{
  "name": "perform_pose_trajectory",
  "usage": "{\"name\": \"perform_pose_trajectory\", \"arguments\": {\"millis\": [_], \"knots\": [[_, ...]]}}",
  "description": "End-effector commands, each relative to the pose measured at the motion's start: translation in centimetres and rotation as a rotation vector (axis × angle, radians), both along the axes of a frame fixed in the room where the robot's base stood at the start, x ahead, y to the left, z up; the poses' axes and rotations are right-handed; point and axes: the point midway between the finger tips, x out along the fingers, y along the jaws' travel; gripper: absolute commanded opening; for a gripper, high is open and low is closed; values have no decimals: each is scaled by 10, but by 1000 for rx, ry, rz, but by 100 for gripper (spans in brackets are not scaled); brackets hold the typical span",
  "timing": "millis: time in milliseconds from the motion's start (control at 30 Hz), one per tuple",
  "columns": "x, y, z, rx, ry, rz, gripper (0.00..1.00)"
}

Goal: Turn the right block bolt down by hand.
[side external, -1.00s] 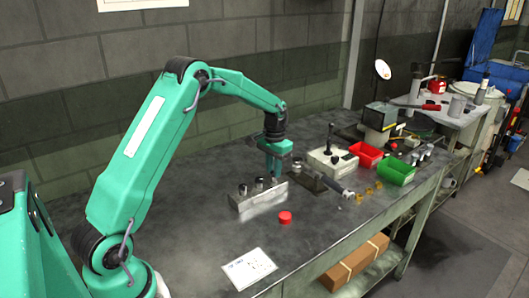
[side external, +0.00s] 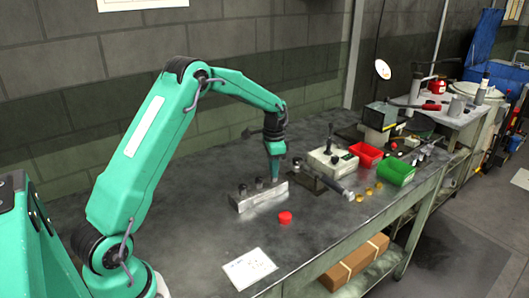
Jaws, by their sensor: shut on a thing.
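A grey metal block (side external: 262,200) lies on the dark bench below my arm. Two dark bolts, the left block bolt (side external: 242,190) and the middle block bolt (side external: 259,183), stand upright in its top. My gripper (side external: 273,180) points straight down at the right end of the block. Its fingers are shut on the right block bolt, whose head is mostly hidden behind them. The fingers show narrow, nearly edge-on, from this side. How far the bolt is seated cannot be told.
A red round cap (side external: 285,217) and a white paper sheet (side external: 249,269) lie in front of the block. A beige control box (side external: 331,163), a red bin (side external: 365,154) and a green bin (side external: 397,173) stand to the right.

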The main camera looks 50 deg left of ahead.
Motion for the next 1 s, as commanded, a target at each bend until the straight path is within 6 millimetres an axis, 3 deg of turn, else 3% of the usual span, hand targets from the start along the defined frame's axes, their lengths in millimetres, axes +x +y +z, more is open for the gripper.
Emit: {"name": "perform_pose_trajectory", "arguments": {"millis": [867, 900, 1000], "knots": [[3, -1, 0, 3, -10, -2, 1], [3, -1, 0, 3, -10, -2, 29], [3, -1, 0, 2, -8, -2, 44]]}}
